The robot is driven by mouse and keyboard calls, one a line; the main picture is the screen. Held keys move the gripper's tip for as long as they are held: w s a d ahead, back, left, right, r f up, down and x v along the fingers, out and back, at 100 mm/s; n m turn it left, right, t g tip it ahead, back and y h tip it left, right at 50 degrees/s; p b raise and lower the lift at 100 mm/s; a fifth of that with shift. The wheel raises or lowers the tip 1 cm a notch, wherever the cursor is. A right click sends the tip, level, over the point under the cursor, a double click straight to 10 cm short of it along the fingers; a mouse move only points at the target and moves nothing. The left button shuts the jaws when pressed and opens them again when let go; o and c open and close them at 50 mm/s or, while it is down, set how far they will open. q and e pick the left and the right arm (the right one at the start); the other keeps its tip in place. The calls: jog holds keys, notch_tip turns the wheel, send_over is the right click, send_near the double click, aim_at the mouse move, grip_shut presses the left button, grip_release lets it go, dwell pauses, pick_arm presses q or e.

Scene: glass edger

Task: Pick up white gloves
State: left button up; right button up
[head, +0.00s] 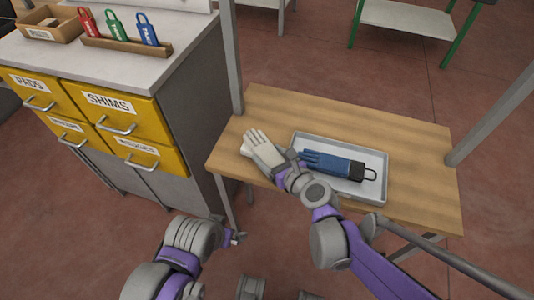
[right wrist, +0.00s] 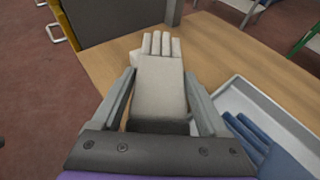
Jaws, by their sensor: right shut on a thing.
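The white gloves (head: 262,150) are at the left side of the wooden table in the head view, fingers pointing away from me. In the right wrist view the white gloves (right wrist: 160,85) lie between the two fingers of my right gripper (right wrist: 160,100). My right gripper (head: 287,168) is shut on them near the dark cuff end. I cannot tell whether they are clear of the tabletop. My left gripper (head: 238,238) is low in front of the table, away from the gloves; its finger opening is too small to judge.
A grey metal tray (head: 374,192) on the wooden table (head: 420,150) holds a blue glove (head: 335,164) with a black cuff, just right of my right gripper. Table posts rise at left and right. A cabinet with yellow drawers (head: 115,105) stands at left, padlocks (head: 115,26) on top.

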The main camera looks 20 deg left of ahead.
aim_at(270, 156)
jog(key=shift+c, duration=0.5)
notch_tip(270, 156, up, 10)
jog(key=p, duration=0.3)
dwell(0.5)
